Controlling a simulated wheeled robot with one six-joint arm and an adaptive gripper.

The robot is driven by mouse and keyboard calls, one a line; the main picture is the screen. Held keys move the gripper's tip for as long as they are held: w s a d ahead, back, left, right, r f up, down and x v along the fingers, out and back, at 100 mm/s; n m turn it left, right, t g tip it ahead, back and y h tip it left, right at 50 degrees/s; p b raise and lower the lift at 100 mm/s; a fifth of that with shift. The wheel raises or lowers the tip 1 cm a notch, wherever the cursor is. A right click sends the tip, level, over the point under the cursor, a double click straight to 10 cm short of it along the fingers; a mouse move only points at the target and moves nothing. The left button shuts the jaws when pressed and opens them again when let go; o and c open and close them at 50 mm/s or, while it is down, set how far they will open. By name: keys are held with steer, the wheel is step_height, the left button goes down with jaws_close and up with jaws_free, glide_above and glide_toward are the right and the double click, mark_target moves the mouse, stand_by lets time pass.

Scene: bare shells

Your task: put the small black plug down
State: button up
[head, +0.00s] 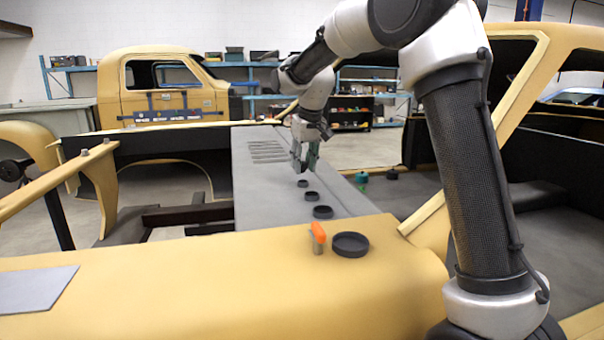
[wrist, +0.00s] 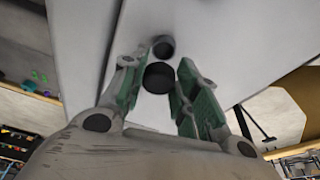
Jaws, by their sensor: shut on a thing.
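My gripper (head: 305,163) is over the long grey panel, its fingers pointing down, just above a small black round piece (head: 302,183). In the wrist view my gripper (wrist: 160,75) is shut on the small black plug (wrist: 158,77), which shows as a dark disc between the green-padded fingers. A second dark round piece (wrist: 163,47) lies just beyond it on the grey surface.
The grey panel (head: 260,205) also bears black round pieces (head: 312,196) and (head: 323,212). A larger black cup (head: 350,244) and an orange-topped piece (head: 318,238) stand on the yellow shell (head: 200,295). Slots (head: 267,150) mark the panel's far end. A green piece (head: 361,178) is at right.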

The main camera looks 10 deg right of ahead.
mark_target(305, 164)
step_height(305, 164, down, 3)
steer(key=shift+s+f, duration=0.1)
steer(key=shift+c, duration=0.5)
steer(key=o, duration=1.1)
steer(key=v, duration=1.2)
